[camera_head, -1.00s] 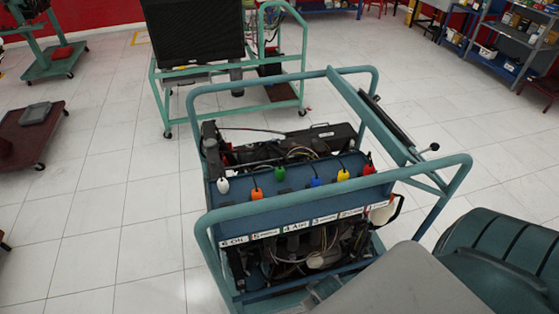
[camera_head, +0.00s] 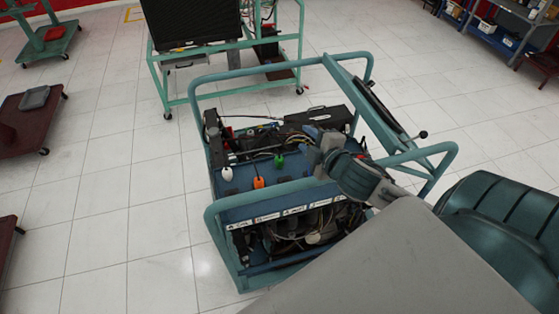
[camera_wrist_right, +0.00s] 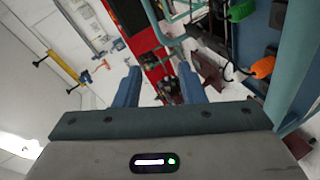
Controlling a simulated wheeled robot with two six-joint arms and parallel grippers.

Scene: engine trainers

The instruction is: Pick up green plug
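The green plug (camera_head: 279,161) stands on the blue panel of the engine trainer, between the white plug (camera_head: 227,174) and the open right gripper (camera_head: 314,151). The orange plug (camera_head: 259,182) is nearer the front. In the right wrist view the green plug (camera_wrist_right: 242,11) is at the top right edge, with the orange plug (camera_wrist_right: 262,67) below it. My right gripper's two blue fingers (camera_wrist_right: 159,70) are apart with nothing between them, and both plugs lie outside them to the right. The blue, yellow and red plugs are hidden behind my right arm. My left gripper is out of view.
The trainer's teal tube frame (camera_head: 275,92) surrounds the panel, and its right rail (camera_head: 425,153) runs close to my right arm. A second teal stand (camera_head: 230,45) is behind it. White tiled floor on the left (camera_head: 110,190) is open.

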